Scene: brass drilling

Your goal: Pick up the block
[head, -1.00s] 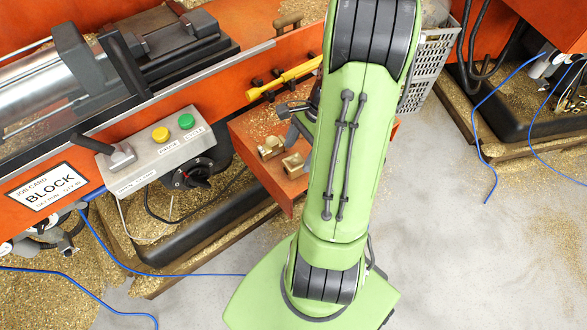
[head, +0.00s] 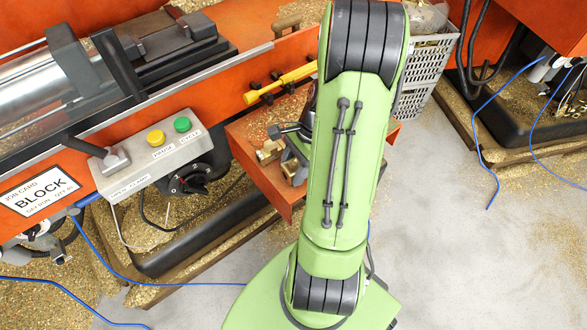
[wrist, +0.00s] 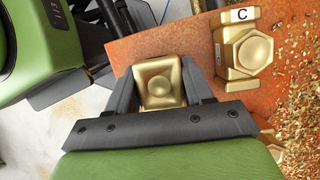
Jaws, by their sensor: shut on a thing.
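A brass block (wrist: 160,84) with a round dimple in its face sits between the two dark fingers of my gripper (wrist: 161,72) in the wrist view. The fingers are shut on it, one on each side. In the head view the block (head: 295,173) shows at the front edge of the orange shelf, partly covered by a finger. My arm hides most of the gripper there. I cannot tell whether the block still touches the shelf.
A brass hex fitting labelled C (wrist: 247,52) lies close to the right finger. Brass chips cover part of the orange shelf (head: 244,140). A yellow-handled tool (head: 280,84) hangs on the orange machine behind. A control box (head: 165,150) and a grey crate (head: 425,75) stand nearby.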

